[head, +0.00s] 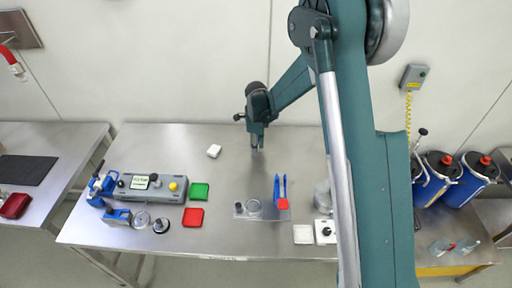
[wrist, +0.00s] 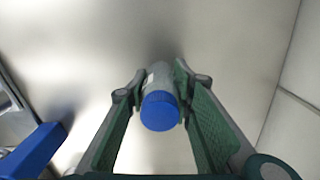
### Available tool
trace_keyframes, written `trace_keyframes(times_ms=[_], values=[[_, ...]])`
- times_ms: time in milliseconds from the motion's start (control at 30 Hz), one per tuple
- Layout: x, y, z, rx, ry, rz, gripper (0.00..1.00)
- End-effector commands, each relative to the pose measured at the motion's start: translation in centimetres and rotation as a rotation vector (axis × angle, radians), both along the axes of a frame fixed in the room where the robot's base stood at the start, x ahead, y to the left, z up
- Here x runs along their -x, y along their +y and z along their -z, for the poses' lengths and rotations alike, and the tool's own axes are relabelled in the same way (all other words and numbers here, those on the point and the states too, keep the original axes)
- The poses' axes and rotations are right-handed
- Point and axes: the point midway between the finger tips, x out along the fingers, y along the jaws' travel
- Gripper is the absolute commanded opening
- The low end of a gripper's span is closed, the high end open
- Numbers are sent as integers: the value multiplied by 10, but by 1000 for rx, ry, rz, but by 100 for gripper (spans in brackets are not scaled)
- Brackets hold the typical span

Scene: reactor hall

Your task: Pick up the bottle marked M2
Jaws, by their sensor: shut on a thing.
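My gripper (head: 257,146) is over the back middle of the steel table in the head view. In the wrist view my gripper (wrist: 160,100) has its two green-padded fingers shut on a small grey bottle (wrist: 157,74) with a round blue cap (wrist: 160,111). A pale label patch shows on the bottle's side, but no marking can be read, so I cannot tell whether it says M2. In the head view the bottle is too small and too hidden to make out. I cannot tell whether its base touches the table.
The steel table (head: 215,236) is mostly clear around my gripper. A white block (head: 214,151) lies to its left. A grey device (head: 150,189), a green tray (head: 199,191) and a red tray (head: 193,217) stand front left. Blue tweezers (head: 277,188) stand in front. Blue canisters (head: 470,183) stand at right.

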Motion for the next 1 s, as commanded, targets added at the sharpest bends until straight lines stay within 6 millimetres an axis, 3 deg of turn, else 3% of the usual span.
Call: trace_keyframes(times_ms=[367,800,1000], values=[[0,0,-21,0,0,0,16],[0,0,-79,0,0,0,16],[0,0,-96,0,0,0,16]])
